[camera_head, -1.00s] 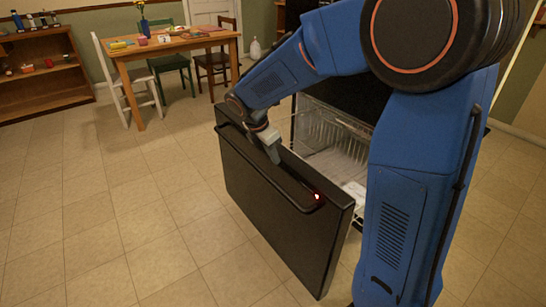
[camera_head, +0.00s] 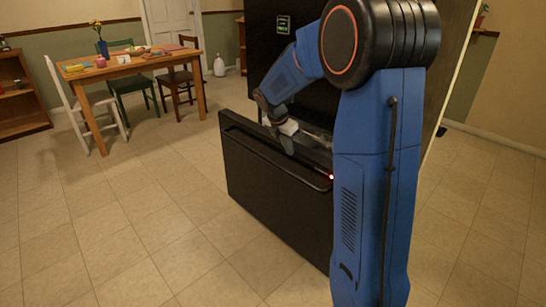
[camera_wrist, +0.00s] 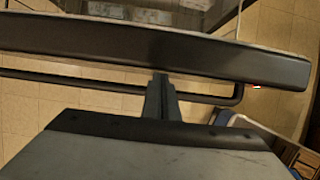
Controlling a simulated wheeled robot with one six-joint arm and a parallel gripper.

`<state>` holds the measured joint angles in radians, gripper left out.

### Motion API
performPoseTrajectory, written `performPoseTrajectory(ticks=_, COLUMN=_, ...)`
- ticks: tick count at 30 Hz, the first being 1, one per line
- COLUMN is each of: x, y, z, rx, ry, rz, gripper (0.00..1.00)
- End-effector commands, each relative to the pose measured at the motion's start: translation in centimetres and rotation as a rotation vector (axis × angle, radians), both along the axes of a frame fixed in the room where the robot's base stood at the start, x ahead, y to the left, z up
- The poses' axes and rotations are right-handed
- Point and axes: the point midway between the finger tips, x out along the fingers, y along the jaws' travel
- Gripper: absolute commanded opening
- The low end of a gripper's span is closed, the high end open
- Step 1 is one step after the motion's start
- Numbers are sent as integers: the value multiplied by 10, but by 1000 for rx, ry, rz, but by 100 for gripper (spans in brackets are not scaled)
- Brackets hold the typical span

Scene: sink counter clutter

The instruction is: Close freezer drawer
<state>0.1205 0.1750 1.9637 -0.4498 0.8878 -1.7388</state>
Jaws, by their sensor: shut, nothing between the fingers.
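The freezer drawer is a wide black front panel (camera_head: 262,195) standing out from the black fridge body (camera_head: 290,60). A thin bar handle (camera_head: 270,155) runs along the upper part of its front. Only a sliver of the drawer's inside shows behind the top edge. My gripper (camera_head: 287,143) is at the panel's top edge near the handle. In the wrist view my gripper's fingers (camera_wrist: 160,92) are together and empty. They cross over the handle bar (camera_wrist: 80,83) and reach to the panel's edge (camera_wrist: 150,48); whether they touch it I cannot tell.
A wooden table (camera_head: 130,63) with small items and chairs stands at the back left. A wooden shelf (camera_head: 18,95) is at the far left. A white jug (camera_head: 219,66) stands by the back wall. The tiled floor (camera_head: 120,220) in front of the drawer is clear.

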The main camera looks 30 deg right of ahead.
Motion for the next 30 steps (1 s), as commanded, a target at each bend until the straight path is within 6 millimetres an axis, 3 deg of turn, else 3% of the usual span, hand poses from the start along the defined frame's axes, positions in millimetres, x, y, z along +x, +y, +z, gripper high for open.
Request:
performPoseTrajectory(ticks=1, x=5, y=-16, z=0, rx=0, ry=0, rz=-6, gripper=0)
performPoseTrajectory(ticks=6, x=19, y=-61, z=-1, rx=0, ry=0, rz=-4, gripper=0)
performPoseTrajectory(ticks=15, x=40, y=-123, z=0, rx=0, ry=0, rz=-3, gripper=0)
performPoseTrajectory(ticks=21, x=48, y=-147, z=0, rx=0, ry=0, rz=-1, gripper=0)
performPoseTrajectory(ticks=30, x=52, y=-159, z=0, rx=0, ry=0, rz=-1, gripper=0)
